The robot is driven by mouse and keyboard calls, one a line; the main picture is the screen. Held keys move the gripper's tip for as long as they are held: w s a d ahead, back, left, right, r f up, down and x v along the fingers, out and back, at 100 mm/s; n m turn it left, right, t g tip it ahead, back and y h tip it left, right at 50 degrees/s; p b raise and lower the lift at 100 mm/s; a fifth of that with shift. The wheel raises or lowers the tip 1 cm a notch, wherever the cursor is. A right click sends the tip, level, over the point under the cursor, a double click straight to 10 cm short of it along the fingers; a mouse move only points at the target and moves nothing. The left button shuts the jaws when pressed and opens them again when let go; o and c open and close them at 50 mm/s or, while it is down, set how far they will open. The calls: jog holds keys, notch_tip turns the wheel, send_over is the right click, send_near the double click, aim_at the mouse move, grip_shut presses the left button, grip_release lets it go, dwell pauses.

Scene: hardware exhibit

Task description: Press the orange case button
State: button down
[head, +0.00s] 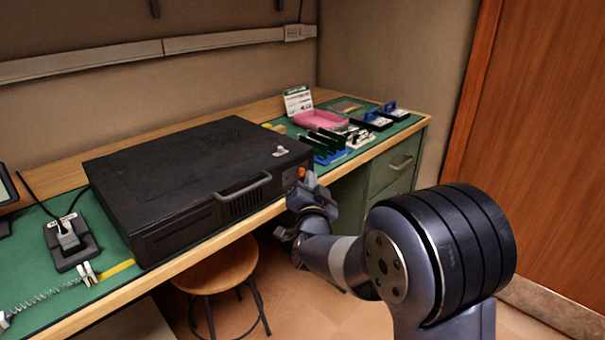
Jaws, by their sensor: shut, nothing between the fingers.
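The black case (190,180) lies flat on the green workbench, its front with a grey handle (243,188) facing the bench's front edge. The orange button (301,172) is a small spot near the right end of the case's front. My gripper (308,184) is right in front of that end of the case, just below and beside the button, and partly covers the area around it. The gripper is shut and holds nothing. I cannot tell whether its tip touches the button or is a little apart from it.
A pink tray (320,119), green boards in a blue rack (328,145) and small parts stand on the bench right of the case. A black stand (72,243) is at left. A wooden stool (217,270) is under the bench front. A wooden door (530,150) is at right.

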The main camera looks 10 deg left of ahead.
jog(key=shift+w+a, duration=0.2)
jog(key=shift+a, duration=0.05)
jog(key=shift+w+a, duration=0.25)
jog(key=shift+a, duration=0.05)
dwell(0.7)
dwell(0.3)
jog(key=shift+s+d+b, duration=0.55)
jog(key=shift+d+b, duration=0.15)
jog(key=shift+b, duration=0.05)
jog(key=s+d+b, duration=0.1)
jog(key=d, duration=0.1)
jog(key=s+d+b, duration=0.1)
jog(key=s+d, duration=0.1)
jog(key=shift+b, duration=0.35)
jog(key=shift+a, duration=0.1)
dwell(0.3)
